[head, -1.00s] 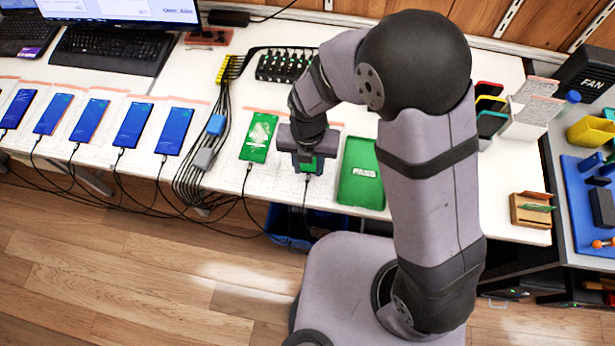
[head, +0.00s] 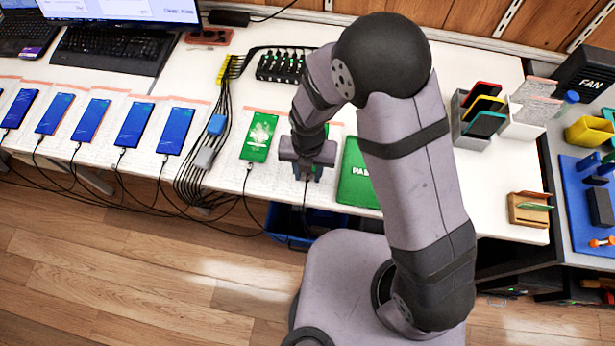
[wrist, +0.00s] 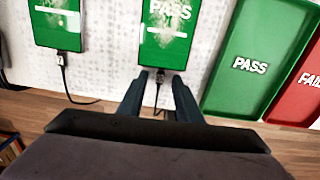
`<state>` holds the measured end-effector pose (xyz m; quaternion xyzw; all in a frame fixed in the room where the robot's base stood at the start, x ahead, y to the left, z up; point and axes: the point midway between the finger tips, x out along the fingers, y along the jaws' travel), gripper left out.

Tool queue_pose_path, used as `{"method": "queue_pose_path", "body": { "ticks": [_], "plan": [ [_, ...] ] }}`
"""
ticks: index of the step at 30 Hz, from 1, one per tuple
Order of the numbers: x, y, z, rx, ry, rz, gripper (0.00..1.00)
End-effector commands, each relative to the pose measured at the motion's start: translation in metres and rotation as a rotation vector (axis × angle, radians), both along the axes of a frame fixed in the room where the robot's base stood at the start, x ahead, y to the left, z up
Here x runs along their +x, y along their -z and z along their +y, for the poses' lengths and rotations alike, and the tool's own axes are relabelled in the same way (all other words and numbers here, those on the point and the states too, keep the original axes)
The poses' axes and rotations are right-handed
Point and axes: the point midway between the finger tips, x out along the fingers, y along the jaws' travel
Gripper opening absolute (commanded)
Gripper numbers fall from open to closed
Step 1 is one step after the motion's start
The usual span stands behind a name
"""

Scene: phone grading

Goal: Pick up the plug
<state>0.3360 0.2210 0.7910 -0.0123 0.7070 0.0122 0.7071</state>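The plug (wrist: 160,76) is a small dark connector at the near end of a phone (wrist: 168,45) with a green PASS screen, in the wrist view. A thin black cable runs from it toward the table's front edge. My gripper (wrist: 160,78) is open, with one finger on each side of the plug and a gap visible on both sides. In the head view my gripper (head: 307,172) hangs over this phone and hides most of it and the plug.
A second green-screen phone (head: 259,138) with its own plug (wrist: 62,58) lies to the left. A green PASS tray (wrist: 255,62) is close on the right, with a red FAIL tray (wrist: 300,95) beyond. Several blue-screen phones line the table's left.

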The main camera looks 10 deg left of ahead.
Motion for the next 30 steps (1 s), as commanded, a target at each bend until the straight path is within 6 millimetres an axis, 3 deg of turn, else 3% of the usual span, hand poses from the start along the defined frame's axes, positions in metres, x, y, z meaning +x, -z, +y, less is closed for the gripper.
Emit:
{"method": "queue_pose_path", "body": {
  "ticks": [18,22,30],
  "plan": [
    [0.0001,0.0038,0.0001,0.000,0.000,0.000,0.32],
    [0.0001,0.0038,0.0000,0.000,0.000,0.000,0.01],
    [0.0000,0.0038,0.0000,0.000,0.000,0.000,0.00]
  ]
}}
